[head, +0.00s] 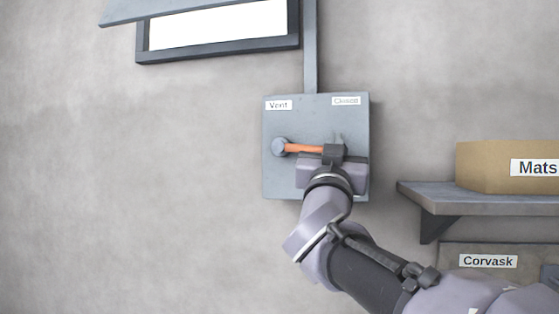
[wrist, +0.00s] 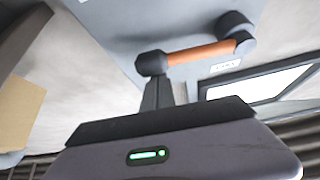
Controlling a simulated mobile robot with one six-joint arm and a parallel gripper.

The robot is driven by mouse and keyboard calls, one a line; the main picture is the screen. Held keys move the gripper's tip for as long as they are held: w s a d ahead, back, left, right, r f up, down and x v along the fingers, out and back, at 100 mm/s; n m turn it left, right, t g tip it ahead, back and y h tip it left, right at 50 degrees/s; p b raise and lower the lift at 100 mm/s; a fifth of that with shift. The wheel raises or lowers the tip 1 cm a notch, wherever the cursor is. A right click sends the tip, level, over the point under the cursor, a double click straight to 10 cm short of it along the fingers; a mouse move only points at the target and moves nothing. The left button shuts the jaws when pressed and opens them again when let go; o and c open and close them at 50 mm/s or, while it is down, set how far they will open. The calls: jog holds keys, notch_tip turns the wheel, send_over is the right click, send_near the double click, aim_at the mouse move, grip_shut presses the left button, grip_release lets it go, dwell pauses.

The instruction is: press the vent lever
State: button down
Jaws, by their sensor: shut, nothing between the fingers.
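The vent lever (head: 303,149) is an orange bar on a grey wall panel (head: 285,180). It runs nearly level from a round grey hub (head: 280,147) on the left toward my gripper (head: 335,154), which covers its right end. In the wrist view the orange lever (wrist: 200,53) ends in a dark knob (wrist: 152,63). My gripper (wrist: 158,84) is shut and empty, its fingertips right by the knob. I cannot tell whether they touch it. The panel carries a "Vent" label (head: 278,105) and a "Closed" label (head: 346,101).
Above the panel, a dark-framed bright opening (head: 218,27) has a raised grey flap (head: 165,10). A conduit (head: 310,60) runs up from the panel. At right, a shelf (head: 480,204) holds a "Mats" box (head: 490,165), with a "Corvask" label (head: 488,261) below. The wall left of the panel is clear.

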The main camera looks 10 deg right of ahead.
jog(key=shift+w+a+f+m+g+h+b, duration=0.2)
jog(key=shift+f+m+h+b, duration=0.25)
jog(key=shift+f+m+b, duration=0.35)
jog(key=shift+s+a+f+m+g+h+b, duration=0.1)
jog(key=shift+f+m+g+h+b, duration=0.15)
jog(key=shift+f+m+h+b, duration=0.5)
jog(key=shift+w+a+f+m+g+h+b, duration=0.1)
jog(key=shift+f+m+g+b, duration=0.15)
jog(key=shift+f+m+b, duration=0.6)
jog(key=shift+f+n, duration=0.4)
jog(key=shift+s, duration=0.1)
